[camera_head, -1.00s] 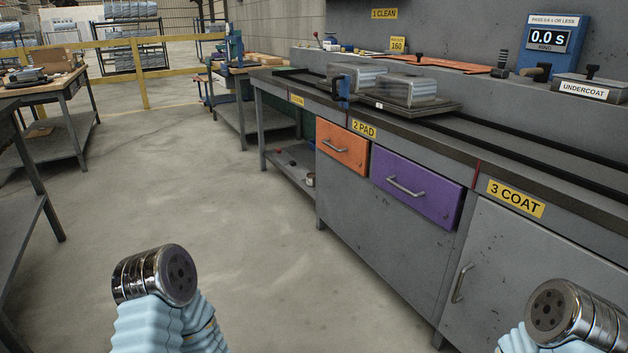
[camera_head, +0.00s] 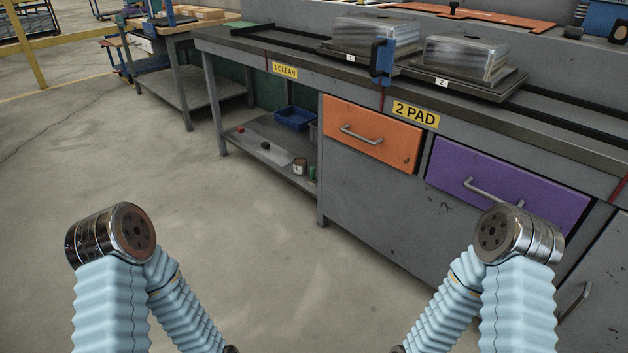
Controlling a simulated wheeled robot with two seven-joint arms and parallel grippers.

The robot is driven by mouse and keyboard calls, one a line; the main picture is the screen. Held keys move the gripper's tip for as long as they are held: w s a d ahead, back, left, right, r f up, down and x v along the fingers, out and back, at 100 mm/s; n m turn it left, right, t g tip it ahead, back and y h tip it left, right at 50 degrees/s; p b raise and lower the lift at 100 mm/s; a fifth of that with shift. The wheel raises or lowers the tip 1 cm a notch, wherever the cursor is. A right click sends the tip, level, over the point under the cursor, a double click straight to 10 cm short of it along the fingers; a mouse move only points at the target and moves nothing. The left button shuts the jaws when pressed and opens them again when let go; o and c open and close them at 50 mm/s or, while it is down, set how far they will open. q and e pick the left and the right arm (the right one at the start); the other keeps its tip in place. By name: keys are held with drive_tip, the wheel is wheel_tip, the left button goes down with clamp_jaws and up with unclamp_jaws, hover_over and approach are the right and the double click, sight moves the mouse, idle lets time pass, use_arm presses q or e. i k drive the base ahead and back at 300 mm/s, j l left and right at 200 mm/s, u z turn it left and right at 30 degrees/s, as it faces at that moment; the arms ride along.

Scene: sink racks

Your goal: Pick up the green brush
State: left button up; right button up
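I cannot make out a green brush for certain. A small green item (camera_head: 312,173) stands on the lower shelf of the workbench, next to a small can (camera_head: 300,165); it is too small to identify. A flat greenish piece (camera_head: 252,26) lies on the bench top at its far left end. Both my arms show in blue sleeves at the bottom of the view, but neither gripper is in view.
The grey workbench (camera_head: 350,195) has an orange drawer (camera_head: 372,133) and a purple drawer (camera_head: 505,185), both shut. The floor (camera_head: 240,235) in front is clear.

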sight(312, 181)
drive_tip(key=i+j+z, duration=0.1)
drive_tip(key=z, duration=0.3)
drive_tip(key=i+j+z, duration=0.1)
drive_tip(key=z, duration=0.25)
drive_tip(key=j+z, duration=0.15)
drive_tip(key=z, duration=0.25)
drive_tip(key=i+j+z, duration=0.25)
drive_tip(key=j, duration=0.4)
drive_tip(key=j+z, duration=0.3)
drive_tip(key=j, duration=0.35)
drive_tip(key=i+j+z, duration=0.25)
drive_tip(key=j, duration=0.45)
drive_tip(key=j+z, duration=0.1)
drive_tip(key=j, duration=2.2)
drive_tip(key=k, duration=0.05)
